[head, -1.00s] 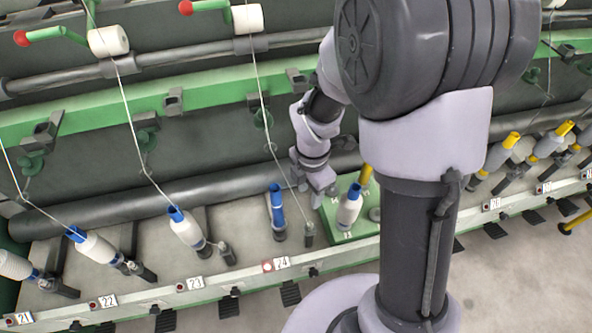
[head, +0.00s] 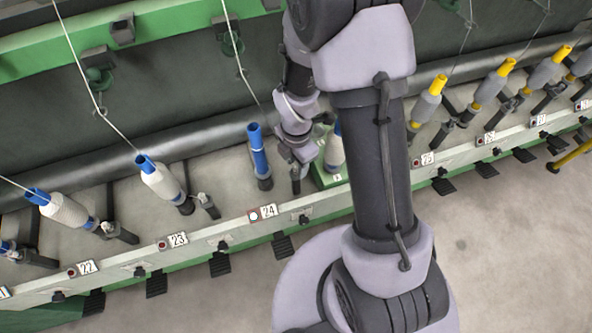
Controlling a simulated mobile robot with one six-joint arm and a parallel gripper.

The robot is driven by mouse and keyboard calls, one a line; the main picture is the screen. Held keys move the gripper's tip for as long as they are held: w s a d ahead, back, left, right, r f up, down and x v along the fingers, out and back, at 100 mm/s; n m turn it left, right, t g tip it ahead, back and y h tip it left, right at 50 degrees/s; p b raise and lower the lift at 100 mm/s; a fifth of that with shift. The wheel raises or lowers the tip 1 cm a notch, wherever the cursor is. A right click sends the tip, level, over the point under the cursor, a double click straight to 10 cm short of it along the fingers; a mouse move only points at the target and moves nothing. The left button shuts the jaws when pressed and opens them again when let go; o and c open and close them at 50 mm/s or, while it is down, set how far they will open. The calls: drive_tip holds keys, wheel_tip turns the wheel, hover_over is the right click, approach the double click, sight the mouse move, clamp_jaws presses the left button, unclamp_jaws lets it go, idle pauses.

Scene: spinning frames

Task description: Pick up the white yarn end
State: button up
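A white yarn (head: 242,72) hangs down at station 24, behind and left of my arm. Its lower end is not clear; it fades near the roller, beside my arm. My gripper (head: 297,156) is low over the machine ledge, just right of the blue bobbin tube (head: 258,152) and above a short dark post (head: 295,180). The tube shows mostly bare blue. The fingers are small and partly merged with the wrist, so I cannot tell whether they are open or hold yarn.
White-wound bobbins (head: 163,182) stand at the stations to the left, and yellow-tipped ones (head: 428,104) to the right. A green box (head: 329,177) with a bobbin (head: 334,152) sits right of my gripper, partly behind my arm.

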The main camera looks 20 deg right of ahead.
clamp_jaws()
drive_tip(key=shift+r, duration=0.15)
